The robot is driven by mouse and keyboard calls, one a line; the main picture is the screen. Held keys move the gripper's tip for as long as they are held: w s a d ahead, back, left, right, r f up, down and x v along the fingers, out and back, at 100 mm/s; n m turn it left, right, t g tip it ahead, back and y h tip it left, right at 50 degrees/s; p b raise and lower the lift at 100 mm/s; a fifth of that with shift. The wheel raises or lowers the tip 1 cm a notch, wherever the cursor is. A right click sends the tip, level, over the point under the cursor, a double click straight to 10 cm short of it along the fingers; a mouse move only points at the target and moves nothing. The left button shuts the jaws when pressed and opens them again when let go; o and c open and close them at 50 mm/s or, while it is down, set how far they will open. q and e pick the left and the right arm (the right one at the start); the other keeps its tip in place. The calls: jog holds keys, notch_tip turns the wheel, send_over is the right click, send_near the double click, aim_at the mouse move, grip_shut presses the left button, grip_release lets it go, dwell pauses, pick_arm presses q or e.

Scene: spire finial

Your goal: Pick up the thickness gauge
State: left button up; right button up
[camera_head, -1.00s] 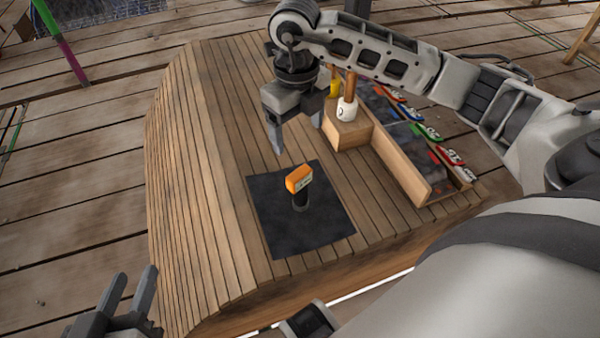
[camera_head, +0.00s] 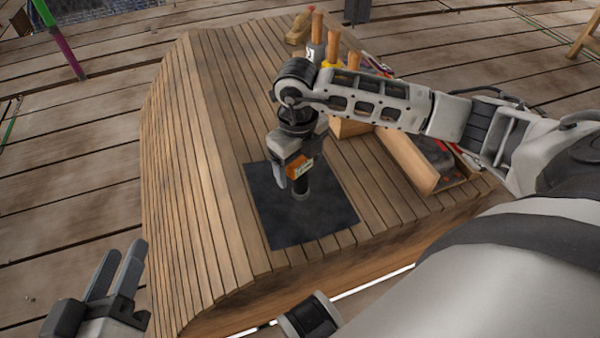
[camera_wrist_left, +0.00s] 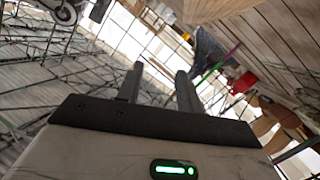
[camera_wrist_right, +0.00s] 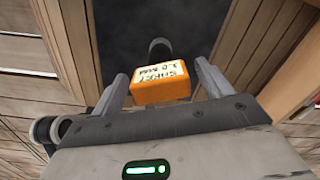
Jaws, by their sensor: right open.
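The thickness gauge is an orange block with a pale lettered label (camera_head: 299,168) on a black post (camera_head: 301,188), which stands on a dark mat (camera_head: 310,225). In the right wrist view the orange block (camera_wrist_right: 162,84) lies between the two fingers of my right gripper (camera_wrist_right: 162,88), with a visible gap on each side. In the head view my right gripper (camera_head: 291,172) is over the gauge and partly hides it. My right gripper is open. My left gripper (camera_head: 118,270) is open and empty at the lower left, away from the table.
The slatted wooden table (camera_head: 210,130) has a curved left side. A wooden holder block (camera_head: 350,128) with several wooden-handled tools stands behind my right arm. A wood-edged tray (camera_head: 410,160) lies at the right. The slats left of the mat are clear.

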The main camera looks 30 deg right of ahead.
jog(key=shift+f, duration=0.8)
jog(key=c, duration=1.1)
pick_arm(q)
jog(key=shift+w+d+r, duration=0.1)
jog(key=shift+w+r, duration=0.05)
jog(key=shift+r, duration=0.55)
pick_arm(e)
jog(key=shift+c, duration=0.8)
pick_arm(q)
jog(key=shift+f, duration=0.1)
pick_arm(e)
jog(key=shift+d+r, duration=0.1)
